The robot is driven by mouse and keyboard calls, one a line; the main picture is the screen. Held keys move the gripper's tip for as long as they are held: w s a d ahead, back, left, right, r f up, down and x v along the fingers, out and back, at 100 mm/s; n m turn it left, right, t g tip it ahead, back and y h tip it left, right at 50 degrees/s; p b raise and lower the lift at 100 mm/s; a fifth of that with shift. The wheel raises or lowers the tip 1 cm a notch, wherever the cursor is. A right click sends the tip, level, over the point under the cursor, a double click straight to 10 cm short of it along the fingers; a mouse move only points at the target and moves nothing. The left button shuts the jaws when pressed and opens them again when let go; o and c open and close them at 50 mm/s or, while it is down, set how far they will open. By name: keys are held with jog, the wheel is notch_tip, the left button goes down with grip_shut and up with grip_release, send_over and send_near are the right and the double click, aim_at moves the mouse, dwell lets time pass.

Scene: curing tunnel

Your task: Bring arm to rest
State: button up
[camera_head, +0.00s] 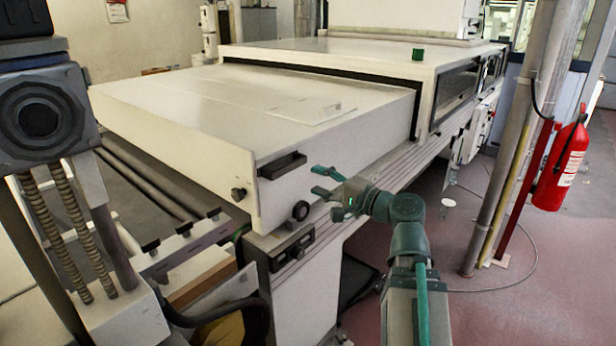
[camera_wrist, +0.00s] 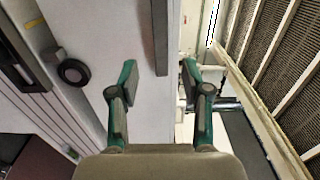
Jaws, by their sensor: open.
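My gripper (camera_head: 322,182) is at the end of my green arm, in front of the near end of the curing tunnel's long white cover (camera_head: 225,170). In the head view it lies just right of the cover's dark handle (camera_head: 282,165) and above the round black knob (camera_head: 300,210). In the wrist view my gripper (camera_wrist: 158,82) has its two green fingers spread apart with nothing between them. Whether a finger touches the cover cannot be told.
A grey post (camera_head: 510,140) and a red fire extinguisher (camera_head: 562,167) stand at the right. A small green block (camera_head: 418,54) sits on the rear housing. Dark rollers (camera_head: 150,190) lie left of the cover. The reddish floor (camera_head: 480,290) at lower right is mostly clear, with a cable across it.

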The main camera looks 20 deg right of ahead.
jog(key=shift+s+d, duration=0.3)
jog(key=shift+s, duration=0.15)
